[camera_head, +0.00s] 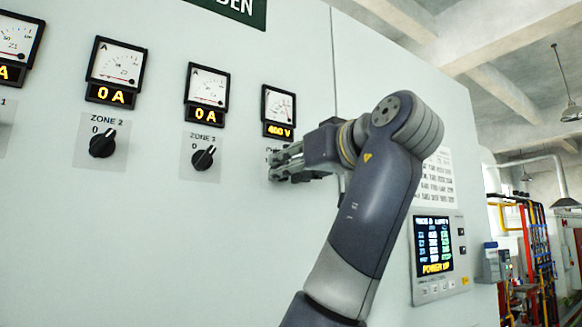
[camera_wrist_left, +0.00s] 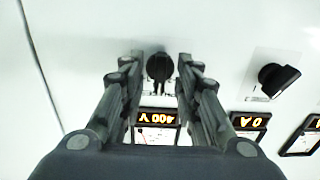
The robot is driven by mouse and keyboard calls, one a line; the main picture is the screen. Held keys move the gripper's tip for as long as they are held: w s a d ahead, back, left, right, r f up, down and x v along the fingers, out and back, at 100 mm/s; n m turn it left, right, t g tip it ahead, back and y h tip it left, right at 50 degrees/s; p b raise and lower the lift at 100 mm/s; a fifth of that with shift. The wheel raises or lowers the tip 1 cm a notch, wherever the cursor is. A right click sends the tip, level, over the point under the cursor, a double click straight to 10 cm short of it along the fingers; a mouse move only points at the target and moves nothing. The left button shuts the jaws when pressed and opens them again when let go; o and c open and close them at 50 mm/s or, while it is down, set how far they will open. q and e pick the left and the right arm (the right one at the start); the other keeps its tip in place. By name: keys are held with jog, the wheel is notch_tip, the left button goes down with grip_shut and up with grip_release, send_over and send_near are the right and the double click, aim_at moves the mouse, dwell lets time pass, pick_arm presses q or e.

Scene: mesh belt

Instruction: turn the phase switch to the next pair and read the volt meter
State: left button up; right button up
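The phase switch is a black knob (camera_wrist_left: 159,67) in the left wrist view; in the head view my gripper hides it. My left gripper (camera_head: 274,164) is at the panel just below the volt meter. In the left wrist view its fingers (camera_wrist_left: 161,64) stand on either side of the knob, with narrow gaps showing, so it looks open around the knob. The same display shows upside down in the left wrist view (camera_wrist_left: 157,118). My right gripper is in neither view.
Zone knobs (camera_head: 203,158) (camera_head: 103,143) sit left of my gripper, under meters reading 0 A. A lit screen (camera_head: 434,246) with "POWER" text is on the panel to the right of my arm. Pipes (camera_head: 535,240) stand farther right.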

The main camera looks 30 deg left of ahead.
pick_arm(q)
jog(key=v, duration=1.2)
